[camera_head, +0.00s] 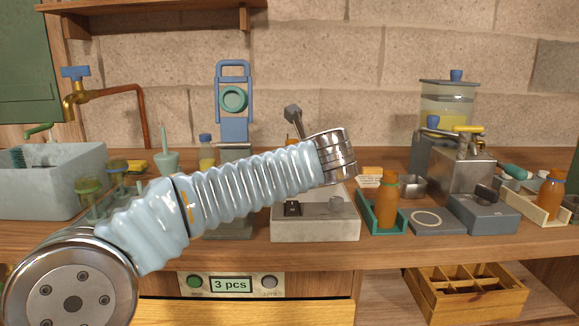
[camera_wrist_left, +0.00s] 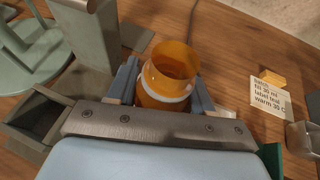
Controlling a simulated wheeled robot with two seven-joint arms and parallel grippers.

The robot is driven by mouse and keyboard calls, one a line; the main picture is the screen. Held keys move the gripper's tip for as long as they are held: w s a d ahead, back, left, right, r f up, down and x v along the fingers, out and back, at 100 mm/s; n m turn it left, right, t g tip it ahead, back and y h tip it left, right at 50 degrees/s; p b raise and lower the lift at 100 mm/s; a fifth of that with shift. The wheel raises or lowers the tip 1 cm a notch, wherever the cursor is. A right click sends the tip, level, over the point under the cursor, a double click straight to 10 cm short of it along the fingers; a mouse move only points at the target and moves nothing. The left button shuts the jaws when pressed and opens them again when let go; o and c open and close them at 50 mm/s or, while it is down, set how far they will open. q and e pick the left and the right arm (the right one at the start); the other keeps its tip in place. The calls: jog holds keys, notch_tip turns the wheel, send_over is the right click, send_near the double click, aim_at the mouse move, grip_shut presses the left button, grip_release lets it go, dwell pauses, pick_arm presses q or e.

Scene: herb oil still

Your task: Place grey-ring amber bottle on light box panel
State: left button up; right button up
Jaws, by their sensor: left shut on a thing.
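In the left wrist view, my left gripper (camera_wrist_left: 163,92) is shut on an amber bottle (camera_wrist_left: 172,68) with a pale grey ring around it. The bottle's top is open, and the fingers sit on either side of it. A pale grey box (camera_head: 315,229) with a small black switch stands below my wrist. It may be the light box, but my arm covers part of it and I cannot clearly make out its panel. My right gripper is not in view.
An amber bottle (camera_head: 385,208) stands in a green tray right of the pale box, beside a flat grey pad (camera_head: 437,222). Another amber bottle (camera_head: 551,197) stands in a cream tray at far right. A metal tank (camera_head: 462,175) stands behind.

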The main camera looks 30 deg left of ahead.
pick_arm(q)
jog(key=shift+f, duration=0.1)
jog(key=o, duration=1.1)
jog(key=shift+r, duration=0.2)
jog(key=v, duration=1.2)
jog(key=shift+b, duration=0.35)
